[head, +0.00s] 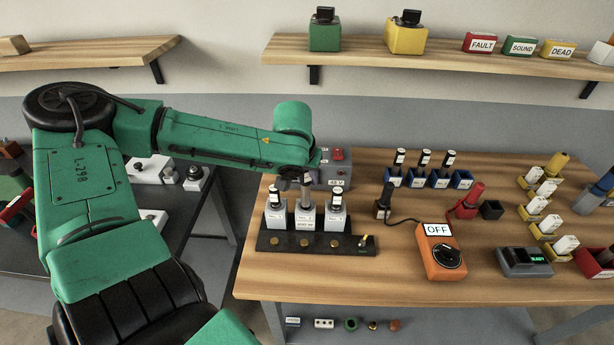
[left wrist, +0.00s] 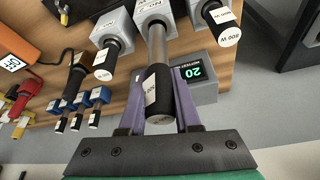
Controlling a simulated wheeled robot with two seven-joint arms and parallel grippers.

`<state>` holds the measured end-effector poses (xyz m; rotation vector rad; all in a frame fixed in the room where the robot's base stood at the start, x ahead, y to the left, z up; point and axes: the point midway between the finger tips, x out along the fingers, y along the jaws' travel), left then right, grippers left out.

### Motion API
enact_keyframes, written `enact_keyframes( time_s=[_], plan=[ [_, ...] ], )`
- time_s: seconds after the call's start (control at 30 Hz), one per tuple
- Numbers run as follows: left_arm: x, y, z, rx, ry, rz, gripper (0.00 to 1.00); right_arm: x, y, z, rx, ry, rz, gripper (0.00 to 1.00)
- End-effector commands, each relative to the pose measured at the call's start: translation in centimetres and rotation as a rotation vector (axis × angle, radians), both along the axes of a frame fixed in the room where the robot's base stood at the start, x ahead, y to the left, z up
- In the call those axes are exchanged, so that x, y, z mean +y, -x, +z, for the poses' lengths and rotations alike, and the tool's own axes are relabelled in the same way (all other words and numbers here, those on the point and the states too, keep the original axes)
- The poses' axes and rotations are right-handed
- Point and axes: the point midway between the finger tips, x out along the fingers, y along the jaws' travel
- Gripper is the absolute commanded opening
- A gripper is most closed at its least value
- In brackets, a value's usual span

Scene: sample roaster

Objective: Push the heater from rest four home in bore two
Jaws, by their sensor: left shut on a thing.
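Three pale blocks stand in a row on a black base; the middle one (head: 306,220) is below my left gripper (head: 305,182). In the left wrist view, my left gripper (left wrist: 160,108) is shut with its purple fingers around the black head of a heater (left wrist: 157,88). The heater's bare metal shaft (left wrist: 157,45) runs from the head to the middle block, with a long length showing outside it. The shaft's tip is hidden. The heaters in the left block (head: 275,197) and right block (head: 337,196) have their black heads close to the block tops. My right gripper is not in view.
Behind to the right stand several blue rests, three with heaters, and the rightmost rest (head: 462,179) empty. An orange box (head: 440,255) reads OFF. A grey box marked 48 V (head: 336,168) is close beside my left gripper. Bare wood lies in front of the orange box.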

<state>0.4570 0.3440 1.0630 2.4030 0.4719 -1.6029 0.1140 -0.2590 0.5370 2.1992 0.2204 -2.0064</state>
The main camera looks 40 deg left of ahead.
Motion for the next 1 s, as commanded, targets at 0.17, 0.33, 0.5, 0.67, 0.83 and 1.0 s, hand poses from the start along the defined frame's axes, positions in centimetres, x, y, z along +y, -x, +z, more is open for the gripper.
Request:
enact_keyframes(
  time_s=[0.17, 0.33, 0.5, 0.67, 0.83, 1.0],
  plan=[
    [0.0, 0.0, -0.7, -0.001, 0.000, 0.000, 0.00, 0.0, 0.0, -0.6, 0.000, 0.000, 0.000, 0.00],
    [0.0, 0.0, -1.2, -0.001, 0.000, 0.000, 0.00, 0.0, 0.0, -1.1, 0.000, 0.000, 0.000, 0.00],
    [0.0, 0.0, -1.7, -0.001, 0.000, 0.000, 0.00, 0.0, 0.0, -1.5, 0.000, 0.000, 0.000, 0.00],
    [0.0, 0.0, -2.2, -0.001, 0.000, 0.000, 0.00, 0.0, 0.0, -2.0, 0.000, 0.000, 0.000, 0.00],
    [0.0, 0.0, -2.7, -0.001, 0.000, 0.000, 0.00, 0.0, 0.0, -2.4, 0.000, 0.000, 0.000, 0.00],
    [0.0, 0.0, -3.2, -0.001, 0.000, 0.000, 0.00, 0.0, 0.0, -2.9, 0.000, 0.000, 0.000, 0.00]
  ],
)
